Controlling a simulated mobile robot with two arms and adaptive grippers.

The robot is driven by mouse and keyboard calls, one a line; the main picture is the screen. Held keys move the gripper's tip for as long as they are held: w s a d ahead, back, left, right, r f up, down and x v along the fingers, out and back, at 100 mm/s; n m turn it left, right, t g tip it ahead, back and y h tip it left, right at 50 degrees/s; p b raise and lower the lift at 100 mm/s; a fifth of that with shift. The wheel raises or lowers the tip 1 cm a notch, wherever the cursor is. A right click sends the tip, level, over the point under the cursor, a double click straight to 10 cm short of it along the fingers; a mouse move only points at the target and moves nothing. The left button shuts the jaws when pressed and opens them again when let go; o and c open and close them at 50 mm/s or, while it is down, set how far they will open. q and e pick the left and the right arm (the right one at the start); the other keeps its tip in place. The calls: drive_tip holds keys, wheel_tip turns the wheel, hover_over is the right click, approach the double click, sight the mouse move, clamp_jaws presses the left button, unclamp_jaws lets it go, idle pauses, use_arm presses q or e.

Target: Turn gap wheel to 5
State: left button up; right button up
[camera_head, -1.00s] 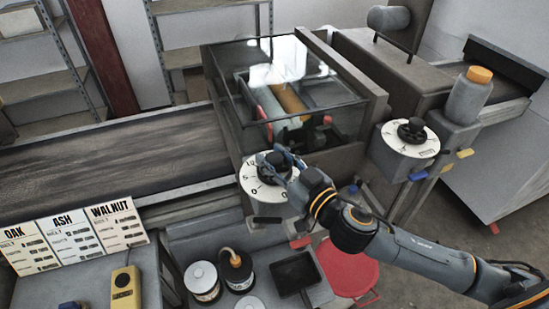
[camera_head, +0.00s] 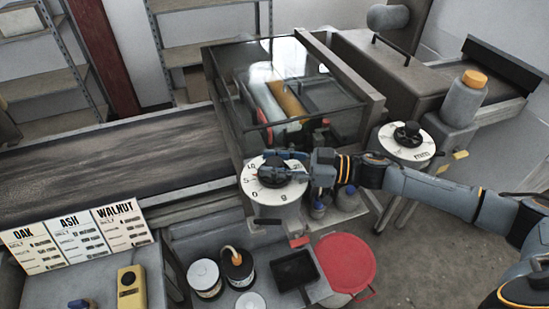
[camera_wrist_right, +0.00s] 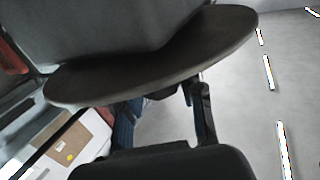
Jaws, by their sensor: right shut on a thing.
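A white round dial (camera_head: 277,196) with a black knob (camera_head: 270,170) sits on the front of the machine below the glass hood. Its face shows a 5 at the left, a 0 lower down and a "g" at the bottom. My right gripper (camera_head: 276,166) comes in from the right and is shut on this knob, covering part of it. A second white dial (camera_head: 416,153) marked "mm", with its own black knob (camera_head: 407,134), stands free to the right. In the right wrist view a dark rounded shape hides most of the grip. My left gripper is not in view.
The glass hood (camera_head: 290,75) stands just behind the dial. A bottle with an orange cap (camera_head: 464,98) stands at right. Recipe cards (camera_head: 76,238) stand at left.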

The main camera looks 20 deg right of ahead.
drive_tip(key=shift+n+g+y, duration=0.4)
drive_tip(key=shift+n+g, duration=0.4)
drive_tip(key=shift+g, duration=0.3)
drive_tip(key=o, duration=1.2)
drive_tip(key=v, duration=1.2)
drive_tip(key=shift+w, duration=0.2)
drive_tip(key=shift+s+f, duration=0.1)
